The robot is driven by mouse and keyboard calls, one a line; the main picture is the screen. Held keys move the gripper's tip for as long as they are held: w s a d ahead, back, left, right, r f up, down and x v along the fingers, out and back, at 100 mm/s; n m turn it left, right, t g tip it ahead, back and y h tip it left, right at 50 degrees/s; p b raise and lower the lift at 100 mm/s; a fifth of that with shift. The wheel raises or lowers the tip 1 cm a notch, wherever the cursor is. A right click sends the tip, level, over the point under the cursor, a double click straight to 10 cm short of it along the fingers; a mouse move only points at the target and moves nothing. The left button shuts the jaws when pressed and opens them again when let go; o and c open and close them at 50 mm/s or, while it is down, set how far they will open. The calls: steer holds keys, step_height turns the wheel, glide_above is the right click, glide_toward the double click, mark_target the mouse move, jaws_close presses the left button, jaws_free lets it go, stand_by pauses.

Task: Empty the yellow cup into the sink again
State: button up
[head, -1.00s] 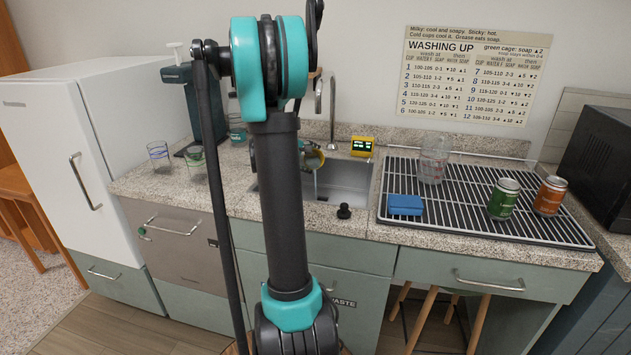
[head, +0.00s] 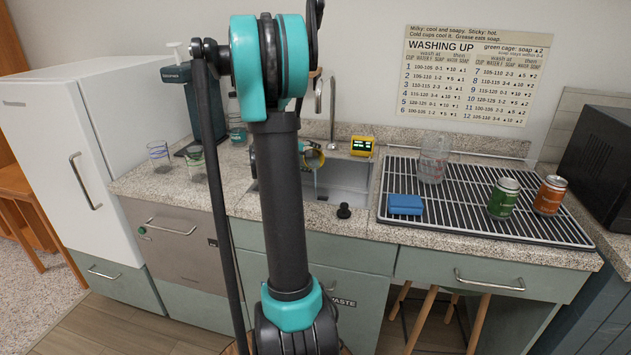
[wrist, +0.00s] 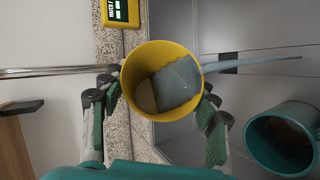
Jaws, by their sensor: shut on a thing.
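My gripper (wrist: 162,103) is shut on the cup, one finger on each side. In the head view my arm hides most of the gripper and part of the sink.
A teal round vessel (wrist: 282,140) shows at the wrist view's lower right. The faucet (head: 332,105) and yellow display (head: 362,146) stand behind the sink. Two glasses (head: 158,153) (head: 195,163) stand left. The rack (head: 465,205) holds a blue sponge (head: 405,204), cans (head: 503,198) and a clear jug (head: 432,160).

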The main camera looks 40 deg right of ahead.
mark_target(313, 163)
steer(key=shift+s+a+r+m+t+h, duration=0.15)
steer(key=shift+s+a+m+t+h, duration=0.1)
steer(key=shift+s, duration=0.15)
steer(key=shift+s+a+r+m+t+h, duration=0.1)
steer(key=shift+s+r+m+t+h, duration=0.05)
steer(key=shift+s+t+h, duration=0.15)
stand_by(0.7)
steer(key=shift+s+a+r+m+t+h, duration=0.2)
steer(key=shift+s+m+t+h, duration=0.1)
steer(key=shift+m+t+h, duration=0.2)
stand_by(0.7)
